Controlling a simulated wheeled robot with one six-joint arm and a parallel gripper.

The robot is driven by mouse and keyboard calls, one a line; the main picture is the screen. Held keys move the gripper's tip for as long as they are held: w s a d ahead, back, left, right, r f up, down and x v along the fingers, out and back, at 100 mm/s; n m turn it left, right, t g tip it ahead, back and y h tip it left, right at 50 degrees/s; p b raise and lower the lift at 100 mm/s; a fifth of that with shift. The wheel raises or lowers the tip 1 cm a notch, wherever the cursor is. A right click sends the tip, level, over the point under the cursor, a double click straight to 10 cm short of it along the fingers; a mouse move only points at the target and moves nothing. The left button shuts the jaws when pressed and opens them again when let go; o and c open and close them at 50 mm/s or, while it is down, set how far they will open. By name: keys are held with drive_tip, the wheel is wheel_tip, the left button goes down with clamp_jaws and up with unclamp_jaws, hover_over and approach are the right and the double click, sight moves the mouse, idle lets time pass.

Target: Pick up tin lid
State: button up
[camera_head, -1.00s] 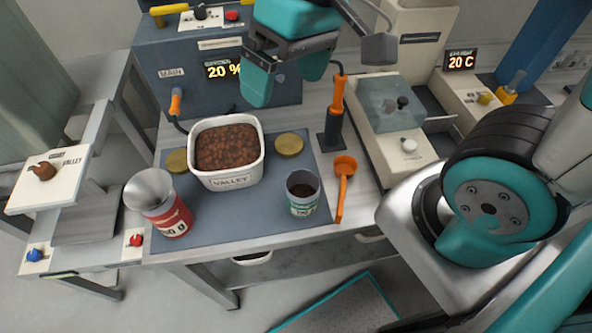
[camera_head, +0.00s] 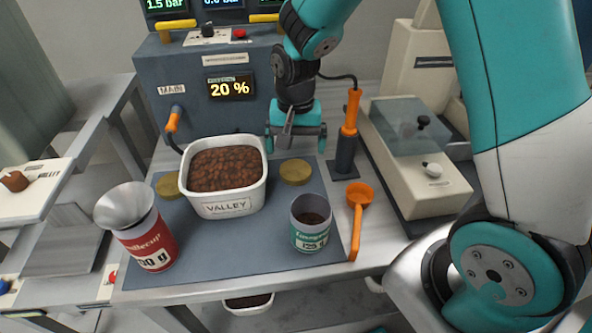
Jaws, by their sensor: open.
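Two flat, round, gold-coloured discs that look like tin lids lie on the blue-grey mat (camera_head: 215,262). The right lid (camera_head: 296,173) lies just right of the white bin and is fully in view. The left lid (camera_head: 168,186) is partly hidden behind the bin's left side.
The white VALLEY bin (camera_head: 228,207) of brown beans stands close left of the right lid. A red tin with a metal funnel (camera_head: 148,235) and a green-labelled tin (camera_head: 310,225) stand in front. An orange scoop (camera_head: 356,215) and orange-handled tool (camera_head: 350,125) are to the right.

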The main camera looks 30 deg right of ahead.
sight(295, 170)
drive_tip(key=shift+f, duration=3.6)
drive_tip(key=c, duration=0.8)
